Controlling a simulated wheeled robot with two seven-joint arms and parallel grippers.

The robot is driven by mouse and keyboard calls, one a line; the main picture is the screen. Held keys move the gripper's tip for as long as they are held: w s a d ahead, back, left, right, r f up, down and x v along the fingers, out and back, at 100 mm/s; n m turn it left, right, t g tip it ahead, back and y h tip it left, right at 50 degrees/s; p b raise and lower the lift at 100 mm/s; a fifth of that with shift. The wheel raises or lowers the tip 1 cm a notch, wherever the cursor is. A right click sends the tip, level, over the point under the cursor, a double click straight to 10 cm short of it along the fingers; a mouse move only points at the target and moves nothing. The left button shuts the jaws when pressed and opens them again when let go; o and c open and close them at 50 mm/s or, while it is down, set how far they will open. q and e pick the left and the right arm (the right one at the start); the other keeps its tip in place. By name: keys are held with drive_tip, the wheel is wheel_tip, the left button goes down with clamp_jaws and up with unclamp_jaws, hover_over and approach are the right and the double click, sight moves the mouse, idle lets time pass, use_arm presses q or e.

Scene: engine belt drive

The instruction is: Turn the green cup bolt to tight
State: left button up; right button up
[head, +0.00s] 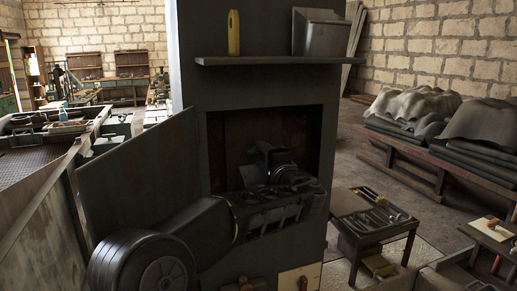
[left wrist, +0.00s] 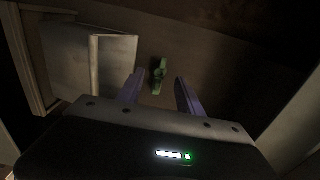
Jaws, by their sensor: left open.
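The green cup bolt (left wrist: 159,75) shows in the left wrist view as a small green piece standing out from a dark brown surface. My left gripper (left wrist: 159,80) is open, with one purple finger on each side of the bolt in the picture. I see clear gaps between the bolt and both fingers. How deep the bolt lies between the fingers I cannot tell. In the head view my left arm reaches into the dark opening of the grey cabinet (head: 190,70). The bolt and the fingertips are hidden there. My right gripper is not in view.
An open grey door (head: 140,170) stands left of the opening. A shelf (head: 265,61) above carries a yellow bottle (head: 234,33) and a grey bin (head: 320,34). A tool table (head: 345,204) stands at the right. A pale panel (left wrist: 115,62) lies left of the fingers.

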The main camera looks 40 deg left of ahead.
sight(257, 151)
use_arm(q)
drive_tip(key=shift+p+x, duration=0.45)
drive_tip(key=shift+x, duration=1.25)
drive_tip(key=shift+c, duration=0.2)
clamp_jaws()
